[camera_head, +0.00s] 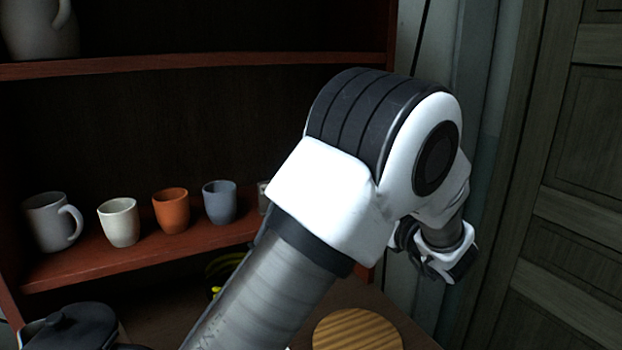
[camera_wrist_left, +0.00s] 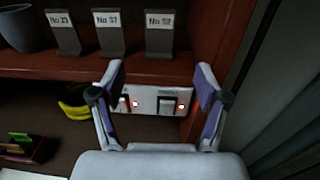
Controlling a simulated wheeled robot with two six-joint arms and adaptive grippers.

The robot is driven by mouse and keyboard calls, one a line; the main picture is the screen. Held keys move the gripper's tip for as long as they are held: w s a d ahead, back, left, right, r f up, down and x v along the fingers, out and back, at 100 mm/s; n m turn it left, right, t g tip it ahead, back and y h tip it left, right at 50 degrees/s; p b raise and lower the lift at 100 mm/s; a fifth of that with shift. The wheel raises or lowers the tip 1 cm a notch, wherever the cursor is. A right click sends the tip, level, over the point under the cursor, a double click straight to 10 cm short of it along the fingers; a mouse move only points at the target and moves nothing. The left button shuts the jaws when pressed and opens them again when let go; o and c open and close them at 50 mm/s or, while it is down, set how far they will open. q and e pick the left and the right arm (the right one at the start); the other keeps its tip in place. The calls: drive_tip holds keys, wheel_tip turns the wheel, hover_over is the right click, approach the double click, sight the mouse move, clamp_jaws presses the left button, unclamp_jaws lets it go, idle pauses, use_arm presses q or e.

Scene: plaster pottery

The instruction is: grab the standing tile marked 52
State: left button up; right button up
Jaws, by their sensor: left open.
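The tile marked 52 (camera_wrist_left: 160,38) stands on the shelf in the left wrist view, a dark grey block with a white "No 52" label. It is the rightmost of a row with the tile marked 37 (camera_wrist_left: 113,38) and the tile marked 23 (camera_wrist_left: 64,38). My left gripper (camera_wrist_left: 160,78) is open and empty, with its fingers below and in front of the shelf edge, apart from the tile. In the head view my left gripper (camera_head: 438,262) is partly seen at the right, and my arm hides the tiles. My right gripper is not in view.
A panel with switches and red lights (camera_wrist_left: 155,100) shows between the fingers. The red-brown shelf (camera_head: 150,259) holds a mug (camera_head: 45,222) and several cups. Bananas (camera_wrist_left: 76,109) lie below. A round wooden board (camera_head: 357,331) and dark kettle (camera_head: 75,332) stand nearby.

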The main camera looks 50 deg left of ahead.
use_arm(q)
drive_tip(key=p+x, duration=0.2)
drive_tip(key=x, duration=0.1)
drive_tip(key=r+p+x, duration=0.1)
drive_tip(key=p+x, duration=0.2)
drive_tip(key=x, duration=0.1)
drive_tip(key=p+x, duration=0.2)
drive_tip(key=x, duration=0.2)
drive_tip(key=shift+r+p, duration=0.3)
drive_tip(key=shift+r, duration=0.05)
drive_tip(key=shift+f, duration=0.1)
drive_tip(key=c, duration=1.2)
